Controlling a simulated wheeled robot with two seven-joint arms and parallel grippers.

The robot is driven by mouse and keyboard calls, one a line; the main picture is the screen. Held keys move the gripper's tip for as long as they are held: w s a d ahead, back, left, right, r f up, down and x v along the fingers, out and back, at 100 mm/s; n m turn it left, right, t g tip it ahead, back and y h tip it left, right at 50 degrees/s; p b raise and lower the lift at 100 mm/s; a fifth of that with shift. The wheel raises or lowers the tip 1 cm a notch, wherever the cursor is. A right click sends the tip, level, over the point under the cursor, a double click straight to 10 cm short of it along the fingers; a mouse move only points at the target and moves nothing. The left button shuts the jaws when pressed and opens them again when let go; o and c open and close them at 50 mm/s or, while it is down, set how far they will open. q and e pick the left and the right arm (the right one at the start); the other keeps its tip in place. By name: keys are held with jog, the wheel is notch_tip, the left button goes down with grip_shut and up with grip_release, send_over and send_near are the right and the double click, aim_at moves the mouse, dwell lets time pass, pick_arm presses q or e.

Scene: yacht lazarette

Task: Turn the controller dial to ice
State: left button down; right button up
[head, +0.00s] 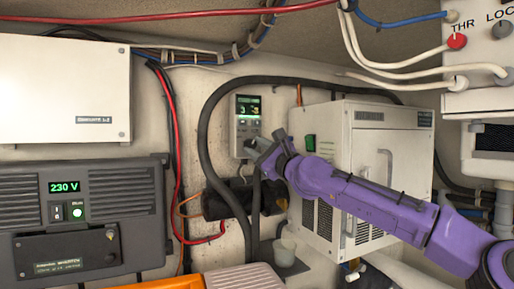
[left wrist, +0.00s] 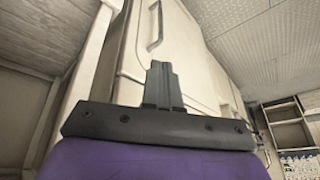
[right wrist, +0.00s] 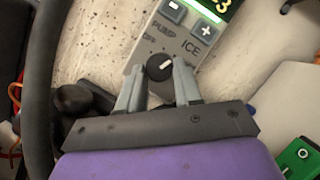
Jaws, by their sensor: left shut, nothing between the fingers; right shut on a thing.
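The controller (head: 248,118) is a grey panel with a lit green display, fixed to the back wall. The right wrist view shows its black round dial (right wrist: 160,67), with a white mark slanting up and right, roughly toward the ICE label (right wrist: 190,46). PUMP and another partly readable label sit up and left of the dial. My right gripper (right wrist: 159,75) is shut on the dial, one finger on each side; in the head view the right gripper (head: 262,151) covers the controller's lower end. My left gripper (left wrist: 161,66) is shut and empty, facing a pale cabinet.
A white boxy unit (head: 384,160) with a handle stands right of the controller. A thick black hose (head: 205,130) loops around the controller's left side. A 230 V inverter (head: 85,218) and a white box (head: 65,92) are at the left. White cables hang at the upper right.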

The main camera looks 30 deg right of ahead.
dwell(0.3)
jog(key=o, duration=1)
jog(key=shift+o, duration=0.2)
jog(key=p+v, duration=0.3)
jog(key=v, duration=0.7)
jog(key=shift+s, duration=0.3)
jog(key=shift+d, duration=0.1)
